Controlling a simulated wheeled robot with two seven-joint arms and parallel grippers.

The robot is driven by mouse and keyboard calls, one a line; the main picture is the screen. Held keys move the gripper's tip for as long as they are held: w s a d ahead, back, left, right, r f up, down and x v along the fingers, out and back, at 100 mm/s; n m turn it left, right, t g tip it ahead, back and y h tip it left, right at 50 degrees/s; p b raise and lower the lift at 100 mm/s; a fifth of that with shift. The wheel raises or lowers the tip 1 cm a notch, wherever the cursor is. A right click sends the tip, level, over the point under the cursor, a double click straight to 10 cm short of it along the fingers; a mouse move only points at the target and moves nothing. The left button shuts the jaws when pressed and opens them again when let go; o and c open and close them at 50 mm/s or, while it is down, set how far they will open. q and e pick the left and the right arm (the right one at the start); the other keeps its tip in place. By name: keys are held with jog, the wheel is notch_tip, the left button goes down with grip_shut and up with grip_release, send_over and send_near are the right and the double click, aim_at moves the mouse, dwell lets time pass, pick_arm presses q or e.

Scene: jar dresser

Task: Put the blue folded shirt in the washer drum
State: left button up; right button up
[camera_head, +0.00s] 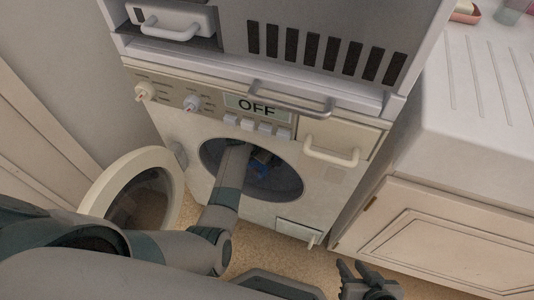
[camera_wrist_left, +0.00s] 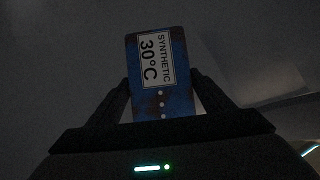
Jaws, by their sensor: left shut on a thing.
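The washer (camera_head: 240,150) has its round door (camera_head: 130,195) swung open to the left, and its display reads OFF. My left arm reaches through the round opening into the dark drum (camera_head: 285,178). The blue folded shirt (camera_head: 262,170) shows as a small blue patch inside the drum, largely hidden. In the left wrist view the shirt (camera_wrist_left: 178,104) is blue with brownish patches and a label reading SYNTHETIC 30°C. My left gripper (camera_wrist_left: 165,100) is shut on it, one finger on each side. My right gripper (camera_head: 368,278) is low, outside the washer, with its fingers apart and nothing visible between them.
A grey unit with dark vents (camera_head: 325,50) stands on top of the washer. A cream cabinet with a ridged white top (camera_head: 480,100) is on the right. Tan floor (camera_head: 275,255) shows below the washer.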

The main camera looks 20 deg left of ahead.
pick_arm(q)
jog(key=shift+f, duration=0.25)
jog(key=o, duration=1.3)
jog(key=shift+c, duration=0.2)
jog(key=shift+r, duration=0.2)
jog(key=shift+r, duration=0.2)
jog(key=shift+p+v, duration=0.5)
jog(key=shift+v, duration=0.55)
jog(key=p, duration=0.2)
send_near(252, 173)
jog(key=x, duration=0.5)
jog(key=shift+a, duration=0.1)
jog(key=shift+s+a, duration=0.25)
jog(key=shift+s, duration=0.45)
pick_arm(e)
jog(key=d, duration=0.1)
jog(key=s+d+g+h, duration=0.1)
jog(key=s+d+f+g, duration=0.1)
jog(key=shift+s+d+h, duration=0.15)
jog(key=shift+d+h, duration=0.15)
jog(key=shift+d, duration=0.05)
